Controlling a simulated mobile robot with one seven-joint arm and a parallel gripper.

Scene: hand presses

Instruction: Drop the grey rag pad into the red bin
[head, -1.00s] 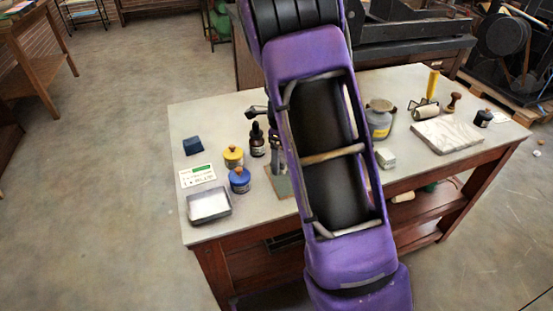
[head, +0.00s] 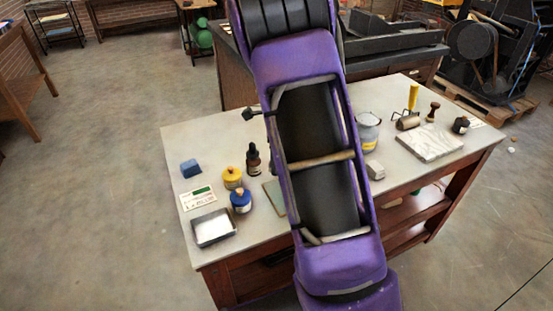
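I cannot make out a grey rag pad for certain, and no red bin shows. A small pale grey block (head: 375,170) sits on the table (head: 225,255), just right of my arm; I cannot tell whether it is the pad. My purple arm stretches across the middle of the head view and covers part of the table. My gripper is not in view. A shallow grey tray (head: 214,240) with a pale inside is at the table's front left.
Left of my arm are a blue block (head: 190,168), a yellow jar (head: 232,178), a blue jar (head: 240,201) and a dropper bottle (head: 254,160). Right are a glass jar (head: 367,132), a marbled slab (head: 429,143) and a roller (head: 408,122). Open floor lies left.

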